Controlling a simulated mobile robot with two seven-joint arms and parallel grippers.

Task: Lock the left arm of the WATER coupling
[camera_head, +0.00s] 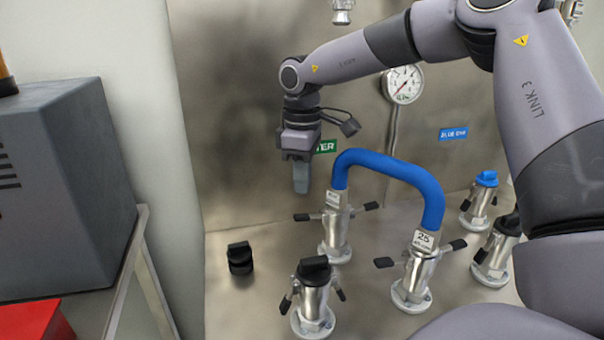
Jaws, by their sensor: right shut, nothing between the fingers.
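A green label (326,146) ending in "TER" is on the back panel, partly hidden by my right gripper. Below it stands a silver coupling (335,238) with one end of a blue hose (383,164) seated on top. Its left arm (304,217), black-tipped, sticks out sideways to the left. Its right arm (369,206) sticks out to the right. My right gripper (300,188) points down, shut and empty, above and slightly left of the left arm, apart from it in the picture. My left gripper is out of view.
The hose's other end sits on a nearer coupling (412,284) with spread arms. A black-capped coupling (313,305) has its arms lowered. A loose black cap (240,260) lies at left. A blue-capped coupling (478,203) stands right. A gauge (403,84) hangs behind; a grey box (66,185) is left.

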